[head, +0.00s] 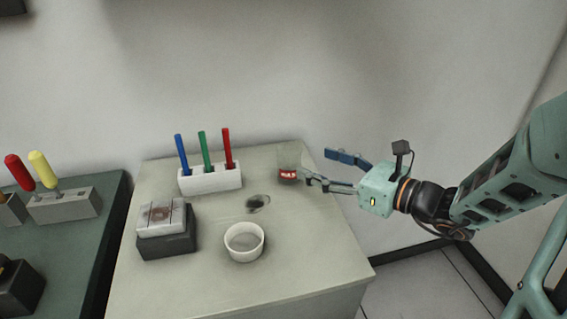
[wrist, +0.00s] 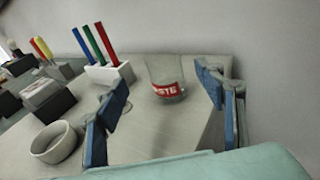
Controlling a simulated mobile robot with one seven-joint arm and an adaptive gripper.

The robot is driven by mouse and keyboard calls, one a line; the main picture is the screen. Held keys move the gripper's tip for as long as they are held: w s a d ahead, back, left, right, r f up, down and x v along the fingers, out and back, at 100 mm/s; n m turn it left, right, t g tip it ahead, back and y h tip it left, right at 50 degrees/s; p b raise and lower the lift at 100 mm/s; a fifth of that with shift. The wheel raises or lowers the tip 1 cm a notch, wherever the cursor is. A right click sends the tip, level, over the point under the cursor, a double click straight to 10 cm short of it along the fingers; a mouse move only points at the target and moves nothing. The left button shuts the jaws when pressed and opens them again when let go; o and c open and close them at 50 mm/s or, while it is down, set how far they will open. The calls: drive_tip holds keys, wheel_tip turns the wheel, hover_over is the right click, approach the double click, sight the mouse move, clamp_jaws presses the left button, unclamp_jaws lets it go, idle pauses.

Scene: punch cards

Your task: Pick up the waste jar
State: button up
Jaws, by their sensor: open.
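The waste jar (head: 288,163) is a clear, see-through jar with a red label at the back right of the pale table. In the wrist view the jar (wrist: 165,76) stands upright, with "STE" readable on the label. My gripper (head: 317,166) is open at the table's right edge, with its fingertips pointing left towards the jar. In the wrist view my gripper (wrist: 162,84) has its blue-padded fingers spread wide, and the jar shows between and beyond them. The gripper is empty. I cannot tell from the head view whether the nearer fingertip touches the jar.
A white holder (head: 210,180) with blue, green and red pens stands left of the jar. A white bowl (head: 244,243), a dark spot (head: 258,203) and a grey block on a dark base (head: 166,232) are in front. A green table (head: 70,240) with screwdrivers stands left. The wall is close behind.

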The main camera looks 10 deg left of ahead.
sight(281, 147)
drive_tip(key=x, duration=0.4)
drive_tip(key=b+x, duration=0.1)
drive_tip(key=x, duration=0.4)
drive_tip(key=shift+w+a+r, duration=0.1)
drive_tip(key=shift+w+a, duration=0.2)
drive_tip(key=shift+w, duration=0.05)
drive_tip(key=c, duration=1.4)
drive_tip(key=shift+o, duration=0.2)
drive_tip(key=shift+r, duration=0.1)
